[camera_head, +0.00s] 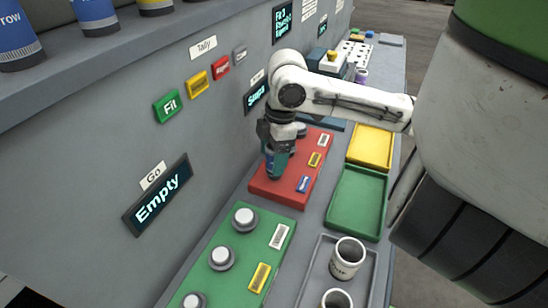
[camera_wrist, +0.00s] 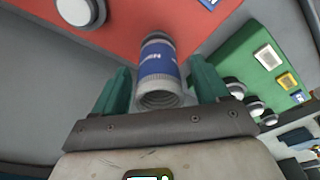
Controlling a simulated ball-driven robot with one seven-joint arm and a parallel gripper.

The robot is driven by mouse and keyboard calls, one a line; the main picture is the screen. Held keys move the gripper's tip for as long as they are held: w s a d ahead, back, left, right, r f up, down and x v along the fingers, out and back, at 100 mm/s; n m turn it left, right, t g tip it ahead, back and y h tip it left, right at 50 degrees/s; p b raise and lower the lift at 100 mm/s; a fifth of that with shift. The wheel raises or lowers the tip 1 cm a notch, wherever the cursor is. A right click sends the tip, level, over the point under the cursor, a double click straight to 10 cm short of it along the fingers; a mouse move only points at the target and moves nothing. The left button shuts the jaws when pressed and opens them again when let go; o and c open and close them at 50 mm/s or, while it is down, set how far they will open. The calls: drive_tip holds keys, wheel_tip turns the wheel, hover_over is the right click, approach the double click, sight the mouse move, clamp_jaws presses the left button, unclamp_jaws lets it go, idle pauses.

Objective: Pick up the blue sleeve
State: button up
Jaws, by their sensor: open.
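The blue sleeve (camera_wrist: 157,66) stands on the red block (camera_wrist: 120,25) and shows a blue band with white lettering and a grey open rim. In the wrist view it lies between the two teal fingers of my gripper (camera_wrist: 160,88), with a gap on each side. The fingers are open and do not appear closed on it. In the head view my gripper (camera_head: 277,160) points down over the near left part of the red block (camera_head: 283,195), and the sleeve is mostly hidden there by the fingers.
A green block (camera_head: 240,255) with several white-topped pegs stands nearer. A grey tray (camera_head: 318,270) holds white cups. An empty green tray (camera_head: 357,200) and a yellow tray (camera_head: 370,147) lie to the right. A grey panel wall (camera_head: 130,110) with signs rises close on the left; several sleeves stand on its ledge.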

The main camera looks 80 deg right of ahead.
drive_tip(key=shift+c, duration=0.3)
clamp_jaws()
idle(0.5)
